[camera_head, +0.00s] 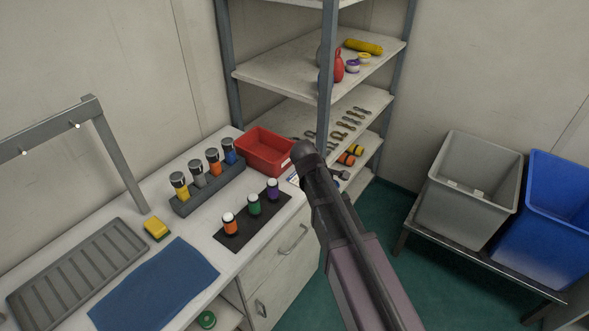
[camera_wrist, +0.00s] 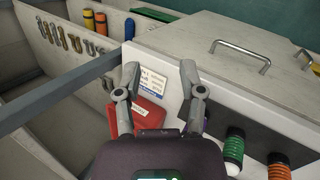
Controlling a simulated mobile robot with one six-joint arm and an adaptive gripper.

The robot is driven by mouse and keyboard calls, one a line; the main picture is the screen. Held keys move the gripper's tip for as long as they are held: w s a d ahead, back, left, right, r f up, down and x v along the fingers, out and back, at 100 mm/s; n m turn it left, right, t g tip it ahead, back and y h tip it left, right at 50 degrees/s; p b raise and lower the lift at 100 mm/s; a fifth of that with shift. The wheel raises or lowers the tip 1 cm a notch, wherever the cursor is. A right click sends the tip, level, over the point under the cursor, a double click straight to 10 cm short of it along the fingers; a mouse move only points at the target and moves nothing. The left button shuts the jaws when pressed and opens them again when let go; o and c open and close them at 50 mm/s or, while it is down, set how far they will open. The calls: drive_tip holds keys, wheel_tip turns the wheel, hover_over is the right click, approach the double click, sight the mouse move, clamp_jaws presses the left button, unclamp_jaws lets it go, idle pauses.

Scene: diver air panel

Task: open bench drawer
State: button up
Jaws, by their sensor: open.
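The bench (camera_head: 205,225) has a pale drawer front (camera_head: 276,250) with a metal bar handle (camera_head: 294,240). The drawer looks shut, flush with the bench front. A lower handle (camera_head: 261,308) shows below it. In the wrist view the bar handle (camera_wrist: 240,54) stands on the pale front (camera_wrist: 205,42), to the right of my gripper (camera_wrist: 158,67). My gripper's two fingers are spread apart with nothing between them, near the bench edge and a white label card (camera_wrist: 152,82). The handle is outside the fingers. In the head view my arm hides the gripper.
A red bin (camera_head: 265,151), a bottle rack (camera_head: 208,186) and a dark mat with several capped bottles (camera_head: 253,206) stand on the bench. A shelf post (camera_head: 326,70) rises close to my arm. Grey (camera_head: 464,190) and blue (camera_head: 545,220) bins stand right. Green floor (camera_head: 385,215) lies between.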

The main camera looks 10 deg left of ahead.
drive_tip(key=s+d+f+m+g+y, duration=0.1)
drive_tip(key=s+d+m, duration=0.4)
drive_tip(key=d, duration=0.3)
drive_tip(key=s+d+m+g+y, duration=0.1)
drive_tip(key=s+d+m+g, duration=0.1)
drive_tip(key=s+d+m, duration=0.3)
drive_tip(key=s+d+f+m+g+y, duration=0.1)
drive_tip(key=s+d+m, duration=0.4)
drive_tip(key=d, duration=0.7)
drive_tip(key=shift+s+f+m+g, duration=0.2)
drive_tip(key=shift+f+m+g, duration=0.15)
drive_tip(key=shift+g, duration=0.25)
drive_tip(key=shift+d, duration=0.15)
